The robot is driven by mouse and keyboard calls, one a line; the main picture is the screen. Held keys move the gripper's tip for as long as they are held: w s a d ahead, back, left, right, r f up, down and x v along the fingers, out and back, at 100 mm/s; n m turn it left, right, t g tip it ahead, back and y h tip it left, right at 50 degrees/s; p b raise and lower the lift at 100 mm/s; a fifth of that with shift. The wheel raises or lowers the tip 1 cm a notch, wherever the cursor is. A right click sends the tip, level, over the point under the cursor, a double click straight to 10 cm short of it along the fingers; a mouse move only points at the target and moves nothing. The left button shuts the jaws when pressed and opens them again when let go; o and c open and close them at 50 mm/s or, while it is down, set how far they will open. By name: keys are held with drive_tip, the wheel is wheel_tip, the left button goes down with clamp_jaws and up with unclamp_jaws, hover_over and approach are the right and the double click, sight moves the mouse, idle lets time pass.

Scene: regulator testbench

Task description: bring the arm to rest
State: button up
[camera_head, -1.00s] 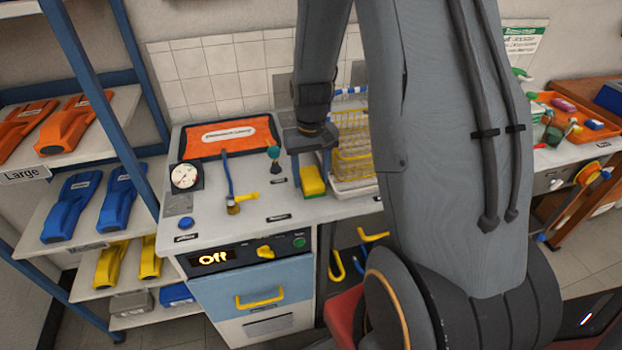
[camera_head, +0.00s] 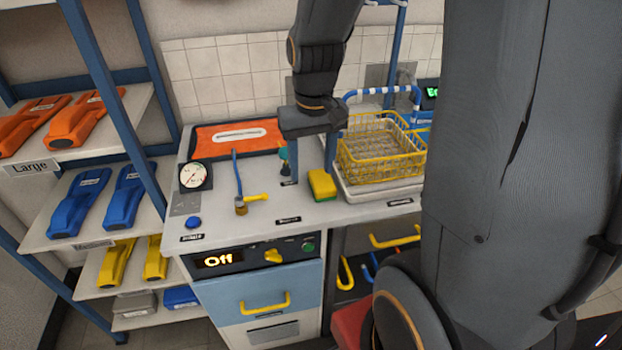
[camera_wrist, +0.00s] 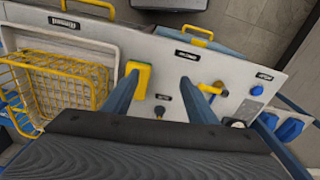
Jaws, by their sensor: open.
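My gripper (camera_head: 309,174) hangs over the workbench (camera_head: 345,212) with its two blue fingers pointing down, spread and empty. Its right finger is close to the yellow and green sponge (camera_head: 322,185); its left finger partly covers a green-topped knob (camera_head: 284,156). In the wrist view my gripper (camera_wrist: 166,82) shows both fingers apart, with only bench top and a dark knob (camera_wrist: 159,111) seen between them. The sponge (camera_wrist: 143,70) there is beside the left finger, and a yellow-handled tool (camera_wrist: 212,88) is beside the right one. Whether the fingers touch anything is unclear.
A yellow wire basket (camera_head: 382,155) stands right of my gripper. A gauge (camera_head: 195,176), a hammer-like tool (camera_head: 240,205) and an orange case (camera_head: 235,138) lie left. A shelf (camera_head: 110,170) stands at the left; my arm hides the right side.

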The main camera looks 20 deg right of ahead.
drive_tip(key=s+a+f+n, duration=0.1)
drive_tip(key=s+a, duration=0.3)
drive_tip(key=s, duration=0.2)
drive_tip(key=shift+s+a+f+t, duration=0.15)
drive_tip(key=shift+s+a+t, duration=0.1)
drive_tip(key=shift+t, duration=0.15)
drive_tip(key=shift+o, duration=0.2)
idle(0.5)
